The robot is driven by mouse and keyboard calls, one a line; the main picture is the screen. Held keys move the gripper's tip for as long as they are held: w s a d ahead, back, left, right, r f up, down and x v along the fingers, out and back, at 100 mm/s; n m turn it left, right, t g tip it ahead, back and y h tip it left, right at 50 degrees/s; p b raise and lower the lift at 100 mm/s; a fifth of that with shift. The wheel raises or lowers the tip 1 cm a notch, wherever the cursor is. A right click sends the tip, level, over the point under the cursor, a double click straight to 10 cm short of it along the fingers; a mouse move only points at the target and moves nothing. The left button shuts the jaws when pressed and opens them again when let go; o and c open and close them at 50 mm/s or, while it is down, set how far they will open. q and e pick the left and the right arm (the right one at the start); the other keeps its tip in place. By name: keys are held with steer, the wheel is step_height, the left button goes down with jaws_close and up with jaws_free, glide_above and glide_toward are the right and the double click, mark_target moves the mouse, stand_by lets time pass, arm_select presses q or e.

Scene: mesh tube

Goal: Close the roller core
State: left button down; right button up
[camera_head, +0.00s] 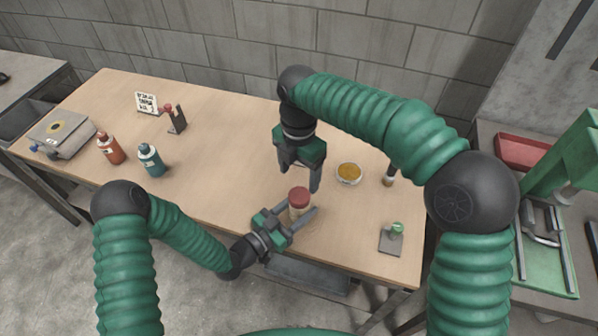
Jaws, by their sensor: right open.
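The roller core (298,212) looks like a small upright cylinder with a pale body and a red top (299,195), near the front edge of the wooden table. My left gripper (301,214) reaches in low from the left, with one finger on each side of the body, and seems shut on it. The fingers hide part of the lower body. My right gripper (302,181) points down just above and behind the red top. It is open and empty, apart from the top.
A round dish with yellow contents (348,173) stands right of the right gripper. A small stand with a green knob (391,238) is at the right front. A red bottle (111,148) and a teal bottle (151,160) stand at the left. The table's middle left is clear.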

mark_target(299, 195)
steer(key=shift+f, duration=0.1)
step_height(299, 195, down, 8)
steer(key=shift+r, duration=0.1)
stand_by(0.4)
steer(key=shift+c, duration=0.4)
